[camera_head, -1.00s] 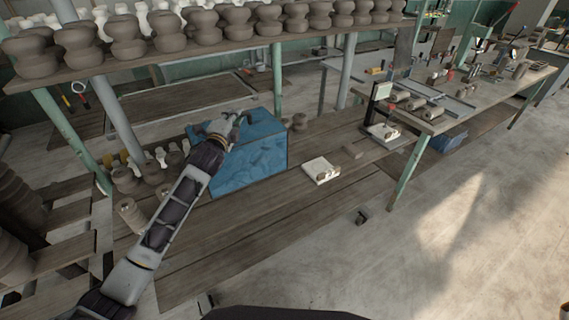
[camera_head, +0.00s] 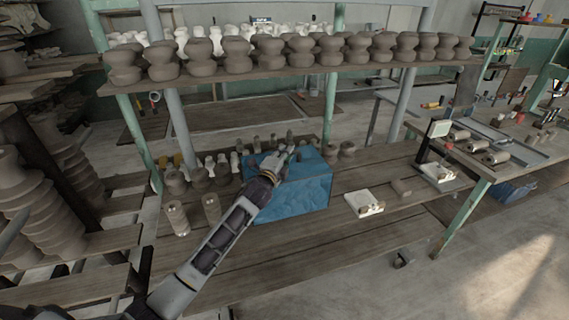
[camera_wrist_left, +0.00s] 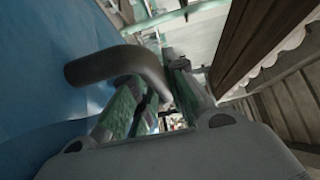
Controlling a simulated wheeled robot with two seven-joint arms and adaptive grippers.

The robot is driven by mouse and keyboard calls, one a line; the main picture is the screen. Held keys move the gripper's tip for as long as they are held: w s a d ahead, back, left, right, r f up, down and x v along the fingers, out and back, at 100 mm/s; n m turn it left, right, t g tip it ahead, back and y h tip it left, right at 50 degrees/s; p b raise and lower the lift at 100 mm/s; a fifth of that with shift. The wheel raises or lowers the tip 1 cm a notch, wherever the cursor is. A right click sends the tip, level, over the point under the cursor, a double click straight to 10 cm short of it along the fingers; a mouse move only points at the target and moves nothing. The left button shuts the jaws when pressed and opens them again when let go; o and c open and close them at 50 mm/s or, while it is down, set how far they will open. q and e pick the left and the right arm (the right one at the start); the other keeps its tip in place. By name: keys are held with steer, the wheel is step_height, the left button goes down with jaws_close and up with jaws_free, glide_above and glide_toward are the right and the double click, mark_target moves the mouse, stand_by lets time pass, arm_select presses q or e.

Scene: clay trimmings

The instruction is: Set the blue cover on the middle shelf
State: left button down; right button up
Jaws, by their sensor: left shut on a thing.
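The blue cover (camera_head: 303,190) is a boxy, crumpled-looking blue thing over the wooden shelf board in front of me. In the left wrist view its blue side (camera_wrist_left: 35,90) fills the left, with a curved dark handle (camera_wrist_left: 112,66) across the fingers. My left gripper (camera_head: 287,156) is at the top of the cover, shut on its handle. The fingers also show in the left wrist view (camera_wrist_left: 150,108). I cannot tell whether the cover's bottom touches the board. The shelf board (camera_head: 290,238) runs below it. My right gripper is not in view.
Clay pots (camera_head: 300,50) line the upper shelf (camera_head: 330,72). Small clay pieces (camera_head: 212,208) stand left of the cover. A white scale-like block (camera_head: 364,204) lies to its right. Green posts (camera_head: 143,140) hold the shelves. A worktable (camera_head: 480,155) stands at right.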

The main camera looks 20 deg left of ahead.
arm_select(q)
steer(key=shift+f, duration=1.95)
steer(key=c, duration=1.4)
jaws_free()
steer(key=shift+c, duration=0.2)
steer(key=shift+s+a, duration=0.1)
steer(key=shift+s, duration=1)
steer(key=shift+s+a+b, duration=0.2)
steer(key=shift+s+b, duration=0.15)
steer(key=shift+s, duration=2.1)
steer(key=shift+s+a+b, duration=0.2)
steer(key=shift+s+b, duration=0.1)
steer(key=shift+s, duration=2.15)
